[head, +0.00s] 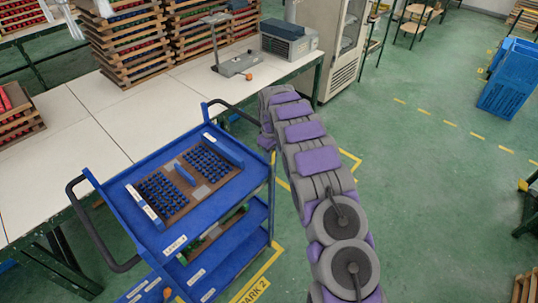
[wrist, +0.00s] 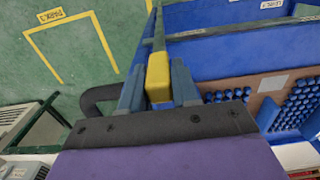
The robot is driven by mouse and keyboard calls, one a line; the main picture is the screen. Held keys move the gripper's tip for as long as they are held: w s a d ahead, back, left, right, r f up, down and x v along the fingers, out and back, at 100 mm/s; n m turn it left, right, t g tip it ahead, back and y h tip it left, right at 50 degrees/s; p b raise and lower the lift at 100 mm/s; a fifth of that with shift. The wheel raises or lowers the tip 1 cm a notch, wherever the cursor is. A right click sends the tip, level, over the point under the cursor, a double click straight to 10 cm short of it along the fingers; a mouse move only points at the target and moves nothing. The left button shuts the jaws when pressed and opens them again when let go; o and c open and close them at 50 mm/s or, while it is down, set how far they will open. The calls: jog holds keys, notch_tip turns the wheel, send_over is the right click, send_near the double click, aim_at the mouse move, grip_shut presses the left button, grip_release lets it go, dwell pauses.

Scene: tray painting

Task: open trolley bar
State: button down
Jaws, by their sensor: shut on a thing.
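The blue trolley (head: 175,233) stands beside the white table, with a dark curved handle at each end. In the wrist view its blue side (wrist: 225,55) fills the upper right. A yellow piece (wrist: 158,72), seemingly the grip of the trolley bar, sits between the two blue-grey fingers of my gripper (wrist: 158,88), which are shut on it. A thin greenish-grey bar (wrist: 152,42) shows just beyond it. In the head view my arm reaches to the trolley's far right corner, and my fingers and the yellow piece are hidden there.
The far dark handle (wrist: 95,97) is close to my gripper. The white table (head: 95,105) borders the trolley's left. Green floor (head: 430,190) is open to the right.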

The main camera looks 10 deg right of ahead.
jog(key=shift+d+r, duration=0.1)
jog(key=shift+d, duration=0.05)
jog(key=c, duration=1.1)
grip_release()
jog(key=shift+w, duration=0.1)
jog(key=shift+c, duration=0.2)
jog(key=shift+o, duration=1.1)
jog(key=shift+d, duration=0.25)
jog(key=shift+a+r, duration=0.1)
jog(key=shift+r, duration=0.3)
notch_tip(320, 180, up, 16)
jog(key=p, duration=0.1)
jog(key=shift+r+p, duration=0.2)
jog(key=shift+p, duration=0.2)
